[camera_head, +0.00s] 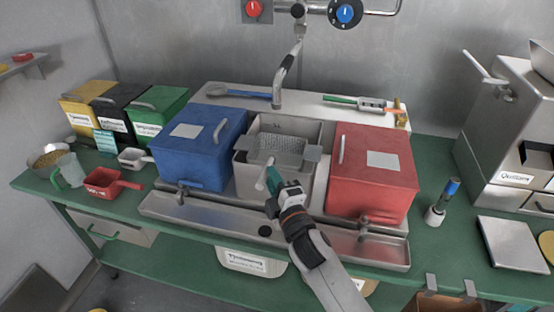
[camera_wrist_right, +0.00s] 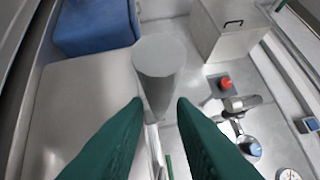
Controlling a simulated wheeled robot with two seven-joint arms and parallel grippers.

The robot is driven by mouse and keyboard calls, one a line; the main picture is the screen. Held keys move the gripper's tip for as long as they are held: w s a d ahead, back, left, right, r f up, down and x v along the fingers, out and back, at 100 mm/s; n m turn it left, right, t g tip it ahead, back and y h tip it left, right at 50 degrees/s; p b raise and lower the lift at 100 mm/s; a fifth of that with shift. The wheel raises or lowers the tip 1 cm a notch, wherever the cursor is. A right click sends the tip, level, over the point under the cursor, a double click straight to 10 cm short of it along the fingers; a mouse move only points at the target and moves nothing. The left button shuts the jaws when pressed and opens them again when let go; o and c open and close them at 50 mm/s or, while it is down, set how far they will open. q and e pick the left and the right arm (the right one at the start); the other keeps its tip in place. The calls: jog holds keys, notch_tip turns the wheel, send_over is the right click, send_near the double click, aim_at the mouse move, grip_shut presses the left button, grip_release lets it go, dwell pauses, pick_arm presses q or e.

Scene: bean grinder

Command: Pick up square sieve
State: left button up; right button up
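The square sieve (camera_head: 284,148) is a grey perforated basket at the centre, in the sink area between the blue and red bins. A pale grey handle stub (camera_head: 265,174) shows at its near side, beside my right gripper (camera_head: 274,180). In the right wrist view, the green fingers of my right gripper (camera_wrist_right: 159,102) are apart, with a grey cylinder, seemingly this handle (camera_wrist_right: 159,56), just beyond and between the tips. Whether the fingers touch it I cannot tell. My left gripper is not in view.
The blue bin (camera_head: 199,150) and red bin (camera_head: 374,172) flank the sieve closely. A faucet (camera_head: 287,75) hangs behind it. A metal trough (camera_head: 200,212) runs along the front. Scoops and small bins stand left; a metal machine (camera_head: 510,130) stands right.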

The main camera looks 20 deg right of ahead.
jog(key=w, duration=0.4)
jog(key=shift+w+r+p, duration=0.1)
jog(key=shift+w+p, duration=0.1)
jog(key=shift+p, duration=0.2)
grip_shut()
jog(key=shift+r, duration=0.1)
jog(key=shift+r, duration=0.1)
